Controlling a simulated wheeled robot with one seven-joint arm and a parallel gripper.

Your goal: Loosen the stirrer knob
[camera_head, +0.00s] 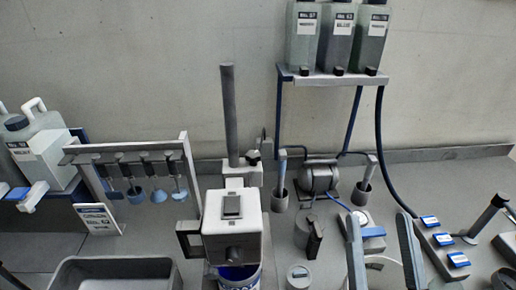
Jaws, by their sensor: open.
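The stirrer has a tall grey post (228,115) and a white-grey box-shaped head (232,221) in front of it. A small black knob (253,158) sits on the right side of the white block at the foot of the post. A dark round part also shows on the front of the head; I cannot tell whether it is a knob. A blue can (238,274) is partly hidden under the head. My gripper (378,216) is open and empty, its two dark grey fingers rising from the bottom edge, to the right of the stirrer and apart from it.
A rack (125,147) with several hanging tools stands left, beside white jugs. A shelf (333,78) with three bottles is above right. A pump (319,175), cups, a hose and blue-labelled units (443,238) crowd the right side. A grey bin (115,265) is front left.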

